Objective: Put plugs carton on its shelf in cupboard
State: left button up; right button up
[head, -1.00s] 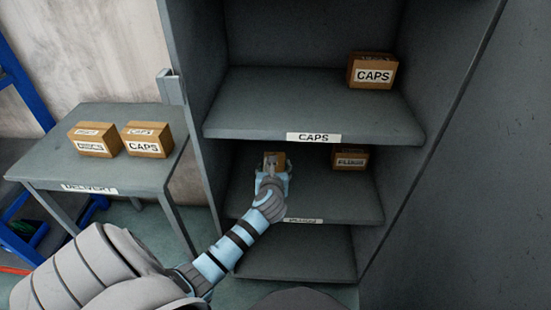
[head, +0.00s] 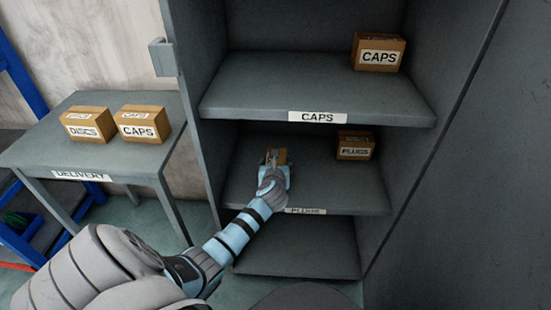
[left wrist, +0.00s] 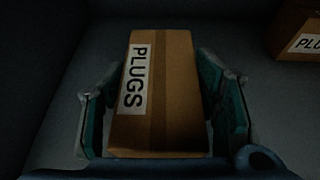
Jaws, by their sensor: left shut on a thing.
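The plugs carton (left wrist: 168,95) is a small brown box with a white PLUGS label. My left gripper (head: 274,172) is shut on it, with one finger on each side in the left wrist view. In the head view the carton (head: 282,154) is inside the cupboard, over the left part of the middle shelf (head: 325,190), whose front label reads PLUGS. I cannot tell whether the carton touches the shelf. Another plugs carton (head: 355,146) stands on the same shelf to the right. My right gripper is not in view.
The shelf above, labelled CAPS (head: 317,117), holds a caps carton (head: 379,52) at its right and lies over the arm's reach. A delivery table (head: 60,153) at left bears a discs carton (head: 88,124) and a caps carton (head: 142,123). The lowest shelf (head: 300,250) looks empty.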

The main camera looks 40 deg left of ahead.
pick_arm(q)
jog(key=o, duration=1.5)
